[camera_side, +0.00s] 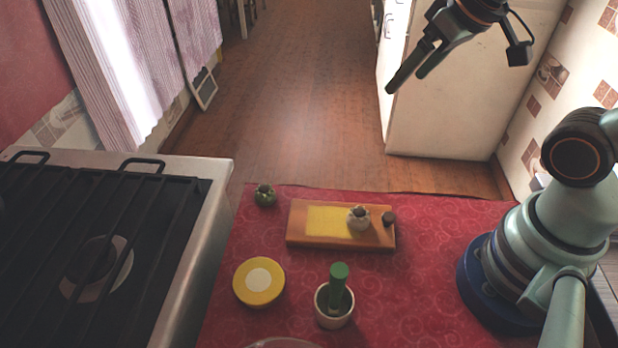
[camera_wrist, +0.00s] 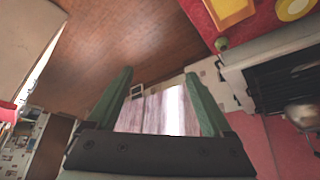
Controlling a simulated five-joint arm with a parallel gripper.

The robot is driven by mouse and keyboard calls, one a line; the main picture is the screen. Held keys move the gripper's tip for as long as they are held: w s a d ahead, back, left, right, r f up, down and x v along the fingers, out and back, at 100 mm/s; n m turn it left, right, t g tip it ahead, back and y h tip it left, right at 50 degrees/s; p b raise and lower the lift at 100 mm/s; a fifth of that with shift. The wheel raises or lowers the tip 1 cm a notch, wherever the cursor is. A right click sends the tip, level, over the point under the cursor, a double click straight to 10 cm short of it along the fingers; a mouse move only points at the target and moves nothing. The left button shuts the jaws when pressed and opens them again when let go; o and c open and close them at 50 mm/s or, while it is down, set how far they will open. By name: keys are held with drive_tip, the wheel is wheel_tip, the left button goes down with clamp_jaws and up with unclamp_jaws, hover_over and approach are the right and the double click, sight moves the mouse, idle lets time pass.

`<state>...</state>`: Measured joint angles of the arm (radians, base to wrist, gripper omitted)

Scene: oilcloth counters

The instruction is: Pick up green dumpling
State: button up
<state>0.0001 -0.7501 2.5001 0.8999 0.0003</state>
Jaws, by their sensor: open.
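The green dumpling (camera_side: 265,196) sits on the red cloth near the counter's back left corner, left of the wooden board. It has a dark top. In the wrist view a small green dumpling (camera_wrist: 222,43) shows near the cloth's edge, beside the stove. My gripper (camera_side: 404,82) is raised high above and beyond the counter at the upper right, far from the dumpling. Its fingers are apart and empty. In the wrist view the gripper (camera_wrist: 160,85) points toward the floor and curtain.
A wooden board (camera_side: 300,236) with a yellow patch holds a white dumpling (camera_side: 359,219) and a small dark item (camera_side: 389,217). A yellow round piece (camera_side: 259,282) and a white cup (camera_side: 334,318) with a green-handled item stand in front. A stove (camera_side: 205,235) borders the cloth at left.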

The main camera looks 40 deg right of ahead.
drive_tip(key=shift+o, duration=0.5)
drive_tip(key=shift+w, duration=0.1)
